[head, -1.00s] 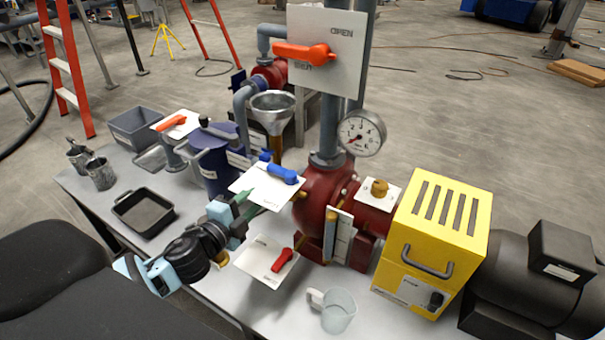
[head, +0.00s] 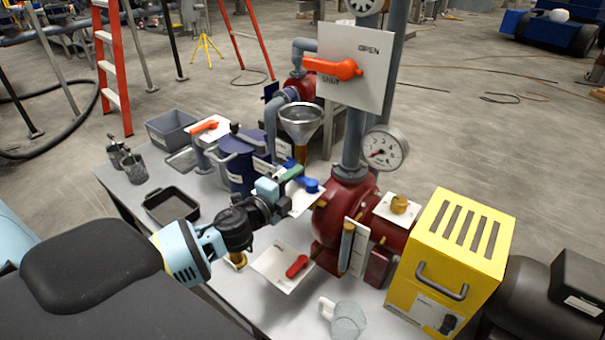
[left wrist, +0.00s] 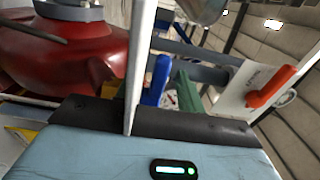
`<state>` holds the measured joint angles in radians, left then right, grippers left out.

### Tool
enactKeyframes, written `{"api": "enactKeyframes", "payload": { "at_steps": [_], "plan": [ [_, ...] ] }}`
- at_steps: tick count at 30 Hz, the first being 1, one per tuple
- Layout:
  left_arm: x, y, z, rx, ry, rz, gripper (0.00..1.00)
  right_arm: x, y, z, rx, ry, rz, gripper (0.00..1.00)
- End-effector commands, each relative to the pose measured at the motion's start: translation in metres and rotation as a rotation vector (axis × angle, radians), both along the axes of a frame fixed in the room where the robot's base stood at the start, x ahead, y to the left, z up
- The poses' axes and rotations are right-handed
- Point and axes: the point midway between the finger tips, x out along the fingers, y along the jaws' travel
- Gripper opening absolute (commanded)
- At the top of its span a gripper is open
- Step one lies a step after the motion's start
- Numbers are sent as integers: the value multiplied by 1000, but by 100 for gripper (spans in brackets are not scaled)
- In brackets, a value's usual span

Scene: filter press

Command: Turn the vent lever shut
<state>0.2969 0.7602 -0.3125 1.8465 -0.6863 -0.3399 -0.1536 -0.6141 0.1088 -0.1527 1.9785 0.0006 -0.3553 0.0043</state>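A blue lever (head: 309,185) sits on a white plate (head: 304,203) beside the red pump housing (head: 334,220); no label there is readable, so I cannot tell if it is the vent lever. My left gripper (head: 292,173) reaches it from the left, with a green finger next to the lever. In the left wrist view the blue lever (left wrist: 157,80) stands just left of a green finger (left wrist: 187,97). The white plate's edge crosses the view, and the other finger is not clearly visible. Whether the fingers touch the lever is unclear. My right gripper is not in view.
An orange lever (head: 333,67) is on an upright OPEN/SHUT plate. Another orange lever (head: 203,127) is at the left, and a red lever (head: 297,266) is low in front. A funnel (head: 302,122), gauge (head: 385,149), yellow box (head: 452,255) and clear jug (head: 346,319) stand close by.

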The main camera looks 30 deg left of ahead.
Motion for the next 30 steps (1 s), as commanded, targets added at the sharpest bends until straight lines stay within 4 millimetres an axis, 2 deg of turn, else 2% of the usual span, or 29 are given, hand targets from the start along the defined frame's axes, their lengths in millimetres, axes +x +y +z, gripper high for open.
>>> {"api": "enactKeyframes", "payload": {
  "at_steps": [3,9,21,30],
  "plan": [
    [16,-1,2,-1,-3,0,38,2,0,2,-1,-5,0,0],
    [32,-2,1,-1,-1,1,38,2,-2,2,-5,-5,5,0],
    [37,-3,0,-1,1,-1,38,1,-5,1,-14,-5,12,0],
    [37,-3,0,-1,1,-1,0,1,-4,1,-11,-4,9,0]
  ]
}}
